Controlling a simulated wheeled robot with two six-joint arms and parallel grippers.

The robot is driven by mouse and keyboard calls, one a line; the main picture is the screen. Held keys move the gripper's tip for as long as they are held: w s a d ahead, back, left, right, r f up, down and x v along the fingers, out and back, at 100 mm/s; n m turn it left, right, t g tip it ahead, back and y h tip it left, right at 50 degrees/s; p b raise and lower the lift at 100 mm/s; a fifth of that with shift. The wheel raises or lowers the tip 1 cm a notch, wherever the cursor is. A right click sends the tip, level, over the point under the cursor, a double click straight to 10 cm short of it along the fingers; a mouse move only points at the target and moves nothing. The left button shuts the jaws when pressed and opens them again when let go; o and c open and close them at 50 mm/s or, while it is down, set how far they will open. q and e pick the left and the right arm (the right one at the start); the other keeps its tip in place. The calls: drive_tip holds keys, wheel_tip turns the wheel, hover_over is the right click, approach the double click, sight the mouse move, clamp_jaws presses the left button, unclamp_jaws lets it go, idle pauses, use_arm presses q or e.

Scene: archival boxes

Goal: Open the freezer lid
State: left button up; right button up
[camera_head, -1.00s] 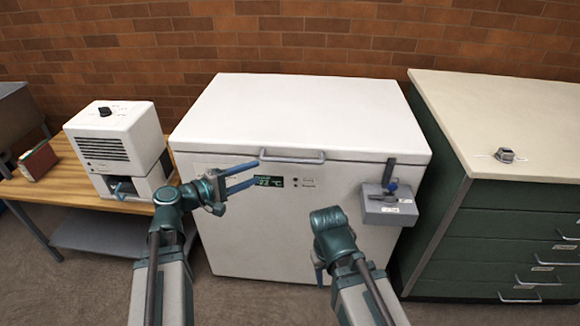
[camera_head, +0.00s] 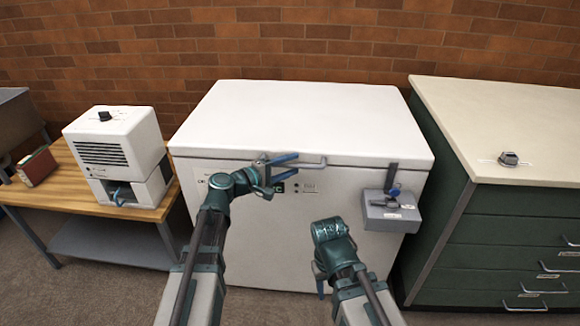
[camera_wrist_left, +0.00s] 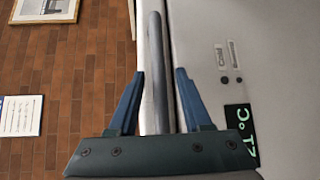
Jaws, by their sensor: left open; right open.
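The white chest freezer (camera_head: 300,115) stands against the brick wall with its lid down. A grey bar handle (camera_head: 312,164) runs along the lid's front edge; it also shows in the left wrist view (camera_wrist_left: 156,75). My left gripper (camera_head: 290,167) is open at the handle. In the left wrist view its blue fingers (camera_wrist_left: 160,85) stand on either side of the bar, with gaps visible. My right gripper (camera_head: 320,285) hangs low in front of the freezer's front face, pointing down, its fingers partly hidden by its own arm.
A grey latch box (camera_head: 390,212) sits on the freezer's front right. A wooden table (camera_head: 95,190) with a white device (camera_head: 105,140) stands at left. A green drawer cabinet (camera_head: 500,235) with a pale top stands at right.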

use_arm(q)
drive_tip(key=shift+c, duration=0.2)
clamp_jaws()
idle(1.3)
